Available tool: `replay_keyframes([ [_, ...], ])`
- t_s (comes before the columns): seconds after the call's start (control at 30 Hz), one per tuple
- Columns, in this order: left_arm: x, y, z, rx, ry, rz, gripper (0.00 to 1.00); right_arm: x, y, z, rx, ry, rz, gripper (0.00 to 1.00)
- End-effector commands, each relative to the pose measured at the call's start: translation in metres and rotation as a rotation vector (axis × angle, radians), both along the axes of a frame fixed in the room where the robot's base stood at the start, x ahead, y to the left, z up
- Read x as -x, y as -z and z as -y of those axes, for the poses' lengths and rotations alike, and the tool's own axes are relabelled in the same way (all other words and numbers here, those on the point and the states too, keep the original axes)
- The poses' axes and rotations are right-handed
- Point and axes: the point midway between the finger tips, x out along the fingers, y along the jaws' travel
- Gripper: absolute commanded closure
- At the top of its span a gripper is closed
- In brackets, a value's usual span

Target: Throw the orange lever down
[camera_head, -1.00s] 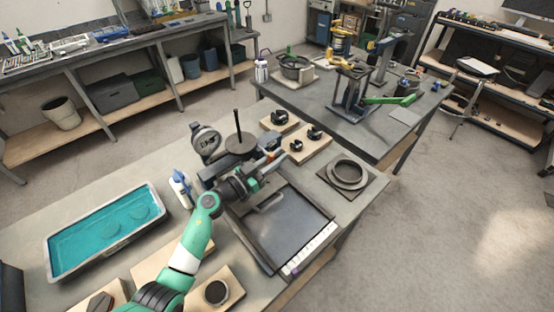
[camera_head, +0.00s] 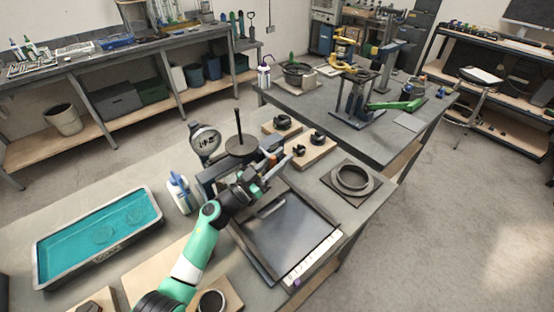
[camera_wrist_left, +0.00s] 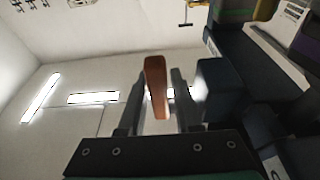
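The orange lever (camera_wrist_left: 155,85) stands up between the two fingers of my left gripper (camera_wrist_left: 157,105) in the left wrist view. The fingers are apart, one on each side of it; the lever looks nearer the right-hand finger, and I cannot tell whether they touch. In the head view my left gripper (camera_head: 268,178) is at the dark device behind the black plate, and only a small orange part of the lever (camera_head: 272,158) shows beside it. The lever's base is hidden. My right gripper is not in view.
A dial gauge (camera_head: 205,142) and a dark disc with an upright rod (camera_head: 240,146) stand close behind the gripper. A bottle (camera_head: 180,193) and a teal-filled tray (camera_head: 45,272) are left. A black plate (camera_head: 295,232) lies in front; a ring (camera_head: 352,178) is right.

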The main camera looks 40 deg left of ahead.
Motion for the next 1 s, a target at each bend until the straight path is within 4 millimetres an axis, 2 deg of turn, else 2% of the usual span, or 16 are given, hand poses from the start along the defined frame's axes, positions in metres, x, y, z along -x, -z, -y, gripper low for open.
replay_keyframes([
  [0.17,0.015,0.001,-0.002,0.001,-0.002,-0.003,0.68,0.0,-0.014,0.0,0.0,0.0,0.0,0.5],
  [0.27,0.036,0.003,-0.005,0.003,-0.004,-0.003,0.68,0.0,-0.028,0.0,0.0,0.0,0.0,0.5],
  [0.4,0.075,0.002,-0.011,0.002,-0.005,-0.003,0.68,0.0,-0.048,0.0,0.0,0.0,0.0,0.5],
  [0.63,0.129,0.005,-0.017,0.001,-0.005,-0.001,0.68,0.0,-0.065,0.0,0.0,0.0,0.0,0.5],
  [0.8,0.146,0.007,-0.018,0.0,-0.001,0.0,0.68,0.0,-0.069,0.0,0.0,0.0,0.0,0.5],
  [1.0,0.148,0.008,-0.018,0.0,0.0,0.0,0.68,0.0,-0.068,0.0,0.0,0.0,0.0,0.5],
])
